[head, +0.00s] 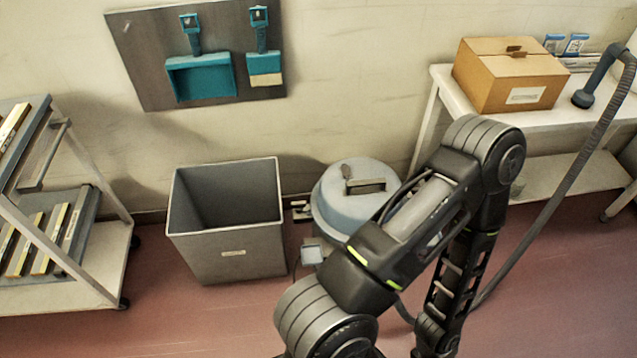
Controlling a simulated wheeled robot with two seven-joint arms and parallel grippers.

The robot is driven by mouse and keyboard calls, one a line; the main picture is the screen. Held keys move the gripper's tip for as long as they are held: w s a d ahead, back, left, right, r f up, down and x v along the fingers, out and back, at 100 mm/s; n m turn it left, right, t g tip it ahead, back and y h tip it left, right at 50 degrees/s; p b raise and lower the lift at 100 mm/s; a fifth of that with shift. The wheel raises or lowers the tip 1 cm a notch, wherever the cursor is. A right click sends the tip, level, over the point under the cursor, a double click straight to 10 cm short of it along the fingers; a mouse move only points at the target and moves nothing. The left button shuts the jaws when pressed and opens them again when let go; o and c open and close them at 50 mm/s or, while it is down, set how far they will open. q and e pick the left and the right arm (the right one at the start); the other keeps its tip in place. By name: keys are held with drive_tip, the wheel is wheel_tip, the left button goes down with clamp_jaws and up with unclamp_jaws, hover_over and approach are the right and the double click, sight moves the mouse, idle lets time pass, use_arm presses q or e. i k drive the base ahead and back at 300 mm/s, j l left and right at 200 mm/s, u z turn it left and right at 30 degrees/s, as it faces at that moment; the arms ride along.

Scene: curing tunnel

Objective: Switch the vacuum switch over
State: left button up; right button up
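The vacuum (335,200) is a round grey-blue canister with a dark handle on its lid, on the floor by the wall. My arm hides its right and lower front. A small box with a pale square face (312,252) sits at its lower left; I cannot tell whether this is the vacuum switch or how it is set. A ribbed grey hose (560,205) runs from the floor up to the right table. One of my arms reaches up across the middle and bends back down; its gripper end is out of the picture. Neither gripper shows.
An empty grey bin (228,235) stands left of the vacuum. A shelved cart (100,270) is at far left. A cardboard box (505,75) and a dark nozzle (584,97) are on the white table (560,123) at right. Red floor is clear at lower right.

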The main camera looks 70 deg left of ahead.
sight(345, 169)
drive_tip(key=u, duration=2)
